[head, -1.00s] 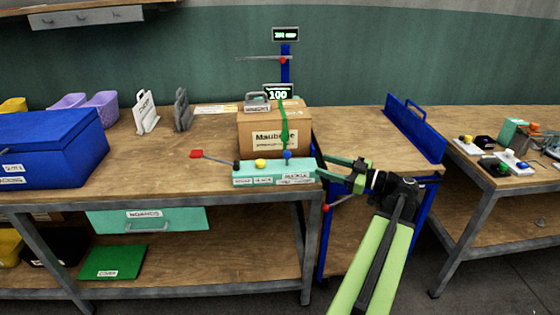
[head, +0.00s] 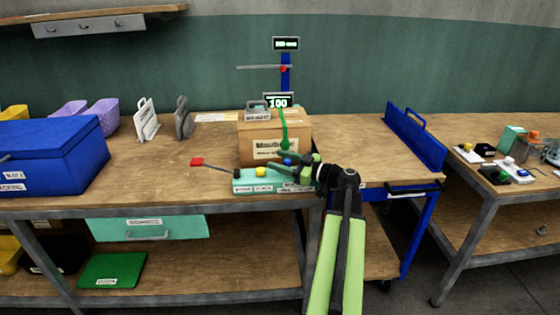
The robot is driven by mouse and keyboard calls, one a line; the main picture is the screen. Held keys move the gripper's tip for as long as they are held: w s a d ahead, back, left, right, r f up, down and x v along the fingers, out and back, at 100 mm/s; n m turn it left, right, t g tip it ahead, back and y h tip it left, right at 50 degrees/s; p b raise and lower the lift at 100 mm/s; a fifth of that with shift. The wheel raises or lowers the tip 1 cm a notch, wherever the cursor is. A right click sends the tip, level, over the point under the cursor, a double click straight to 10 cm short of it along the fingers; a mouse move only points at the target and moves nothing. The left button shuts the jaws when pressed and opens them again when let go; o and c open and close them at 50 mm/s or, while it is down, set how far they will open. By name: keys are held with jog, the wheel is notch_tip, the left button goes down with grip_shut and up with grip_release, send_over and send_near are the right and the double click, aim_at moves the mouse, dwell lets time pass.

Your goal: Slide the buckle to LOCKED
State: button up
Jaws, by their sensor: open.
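A teal control panel (head: 243,183) sits on the workbench in front of a cardboard box (head: 247,147). It carries a yellow knob (head: 260,171) and, to its right, a blue knob (head: 288,161). The labels along its front are too blurred to read, so I cannot tell which control is the buckle or where LOCKED is. My gripper (head: 284,162) reaches in from the right over the panel's right half. Its fingers are open, one on each side of the blue knob; I cannot tell whether they touch it. My gripper hides part of the panel's right end.
A grey-handled weight (head: 257,114) rests on the box, and a green strap (head: 284,130) runs down it. A rod with a red tip (head: 197,162) sticks out left of the panel. A blue chest (head: 50,150) stands at the left. The bench between is mostly clear.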

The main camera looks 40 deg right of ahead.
jog(key=shift+w, duration=0.15)
grip_shut()
dwell(1.4)
